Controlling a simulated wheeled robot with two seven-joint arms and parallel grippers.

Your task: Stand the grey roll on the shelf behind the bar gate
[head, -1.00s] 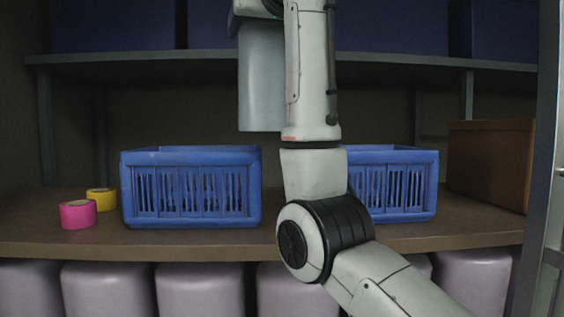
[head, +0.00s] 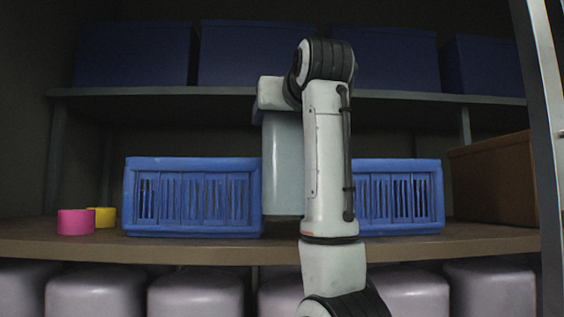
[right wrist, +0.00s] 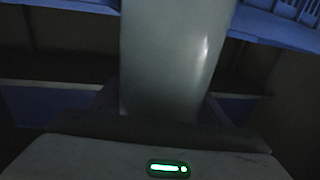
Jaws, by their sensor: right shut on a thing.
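The grey roll (head: 283,165) is a tall, smooth pale cylinder, upright in the head view. It shows between the two blue crates, with its lower end near the shelf board (head: 170,246). I cannot tell whether it touches the board. My right gripper (head: 276,97) is shut on its upper part, and my right arm hides part of its right side. In the right wrist view the roll (right wrist: 172,55) sits between the dark fingers of the gripper (right wrist: 162,108). I cannot make out a bar gate for certain. My left gripper is out of view.
A blue crate (head: 193,197) stands left of the roll and another (head: 400,197) right of it. Pink tape (head: 76,222) and yellow tape (head: 105,217) lie at the left. A brown box (head: 495,180) and a metal post (head: 543,110) are at the right. An upper shelf (head: 400,97) runs above.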

